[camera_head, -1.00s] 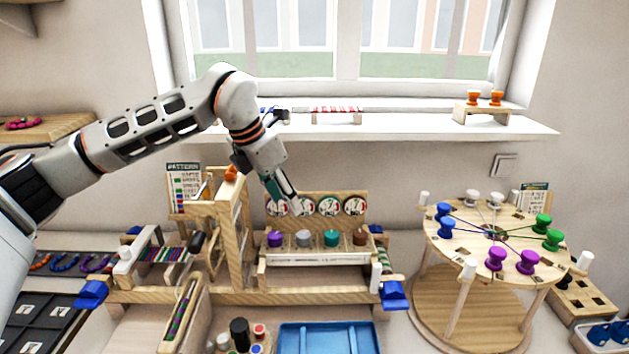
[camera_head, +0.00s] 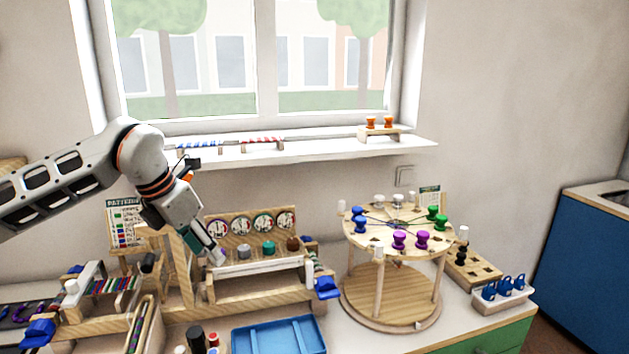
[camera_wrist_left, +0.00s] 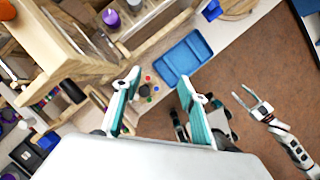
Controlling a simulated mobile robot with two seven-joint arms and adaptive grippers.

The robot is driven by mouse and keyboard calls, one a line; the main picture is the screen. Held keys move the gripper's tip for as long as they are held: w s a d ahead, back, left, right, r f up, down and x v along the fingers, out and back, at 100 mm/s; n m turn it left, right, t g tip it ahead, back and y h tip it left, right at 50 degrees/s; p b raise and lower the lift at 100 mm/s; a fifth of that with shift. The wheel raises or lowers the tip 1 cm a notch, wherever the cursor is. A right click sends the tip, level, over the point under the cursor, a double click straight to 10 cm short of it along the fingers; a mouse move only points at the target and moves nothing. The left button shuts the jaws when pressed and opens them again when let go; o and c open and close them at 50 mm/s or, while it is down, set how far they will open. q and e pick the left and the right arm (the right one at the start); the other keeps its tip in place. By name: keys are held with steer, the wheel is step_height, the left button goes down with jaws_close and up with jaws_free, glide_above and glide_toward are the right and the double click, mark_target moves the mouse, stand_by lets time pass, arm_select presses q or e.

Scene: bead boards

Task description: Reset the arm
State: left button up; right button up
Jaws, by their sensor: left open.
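My left gripper (camera_head: 213,250) hangs from the arm at the left in the head view, fingers angled down in front of the gauge board (camera_head: 250,224). In the left wrist view its two teal-and-white fingers (camera_wrist_left: 160,86) stand apart with nothing between them. My right gripper (camera_wrist_left: 252,100) shows at the right of the left wrist view, over the brown floor. Its fingers are spread and it appears empty. The right arm is not in the head view.
A wooden frame (camera_head: 180,268) stands beside my left gripper. A blue tray (camera_head: 278,338) lies in front. A round spool table (camera_head: 395,312) stands to the right. A window shelf (camera_head: 320,150) runs behind. A blue cabinet (camera_head: 590,255) is at far right.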

arm_select(q)
steer(key=s+d+f+m+g+h, duration=0.1)
steer(key=s+d+f+g+h, duration=0.15)
steer(key=d+f, duration=0.5)
steer(key=s+d+r+n+h, duration=0.1)
steer(key=s+d+n+h, duration=0.3)
steer(key=d, duration=0.3)
steer(key=s+d+n+t+h, duration=0.1)
steer(key=s+d+h, duration=0.3)
steer(key=d+h, duration=0.2)
steer(key=s+d+r+n+h, duration=0.1)
steer(key=s+d+n+h, duration=0.3)
steer(key=d, duration=0.3)
steer(key=w+a+f+n+t+y, duration=0.4)
steer(key=a+f+n+t+y, duration=0.5)
steer(key=a+f+n+t, duration=0.85)
steer(key=s+a+f+n+g+y, duration=0.4)
steer(key=s+f+n, duration=0.2)
steer(key=f, duration=0.5)
steer(key=s+a+f+n+g+y, duration=0.3)
steer(key=s+f+n, duration=0.4)
steer(key=s+f, duration=0.3)
steer(key=shift+s+a+f+g+y, duration=0.4)
steer(key=shift+s+a+g, duration=0.35)
steer(key=shift+g, duration=0.25)
